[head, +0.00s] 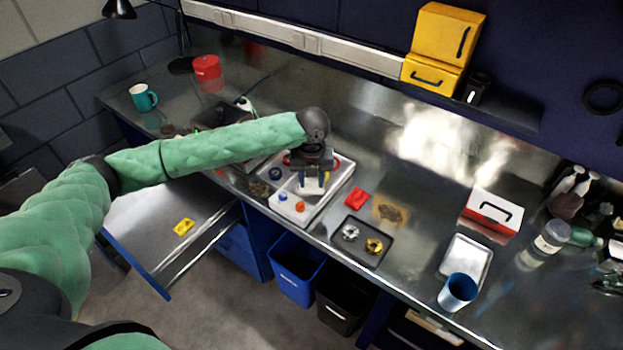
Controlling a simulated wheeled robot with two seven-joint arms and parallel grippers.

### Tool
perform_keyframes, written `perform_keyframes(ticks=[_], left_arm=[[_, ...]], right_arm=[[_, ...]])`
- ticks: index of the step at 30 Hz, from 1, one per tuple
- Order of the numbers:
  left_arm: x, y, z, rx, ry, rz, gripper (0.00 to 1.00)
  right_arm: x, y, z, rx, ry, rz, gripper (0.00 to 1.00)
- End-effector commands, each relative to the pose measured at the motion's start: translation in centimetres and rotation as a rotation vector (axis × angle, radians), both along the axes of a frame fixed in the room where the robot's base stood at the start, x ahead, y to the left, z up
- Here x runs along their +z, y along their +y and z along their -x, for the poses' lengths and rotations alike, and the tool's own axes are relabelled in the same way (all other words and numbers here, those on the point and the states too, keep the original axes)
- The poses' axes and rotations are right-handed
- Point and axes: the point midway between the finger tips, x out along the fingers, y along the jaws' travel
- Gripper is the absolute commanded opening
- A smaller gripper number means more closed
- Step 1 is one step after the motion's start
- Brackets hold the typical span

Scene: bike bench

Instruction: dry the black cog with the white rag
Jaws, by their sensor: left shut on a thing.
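My left gripper (313,182) reaches in over the pale divided tray (325,206) on the bench and points down. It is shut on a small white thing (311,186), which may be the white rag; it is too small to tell. I cannot make out the black cog; the gripper and forearm hide part of the tray. A silver cog (350,232) and a yellow cog (374,246) lie in a dark tray (352,253) to the right. My right gripper is not in view.
A red item (355,197) lies between the trays. A blue cup (457,291) stands near the front edge. An open drawer (150,225) juts out at left.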

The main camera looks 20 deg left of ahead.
Motion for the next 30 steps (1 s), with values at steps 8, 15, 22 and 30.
perform_keyframes(ticks=[8,15,22,30], left_arm=[[0.0,0.5,-0.2,0.001,0.001,-0.001,0.12],[0.0,1.6,-0.5,0.001,0.002,-0.002,0.12],[0.0,2.7,-0.9,0.001,0.001,-0.001,0.12],[-0.1,3.7,-1.3,0.0,0.002,0.0,0.12]], right_arm=[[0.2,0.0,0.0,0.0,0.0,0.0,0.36],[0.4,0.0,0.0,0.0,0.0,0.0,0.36],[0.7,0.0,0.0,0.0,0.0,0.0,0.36],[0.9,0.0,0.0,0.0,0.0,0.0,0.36]])
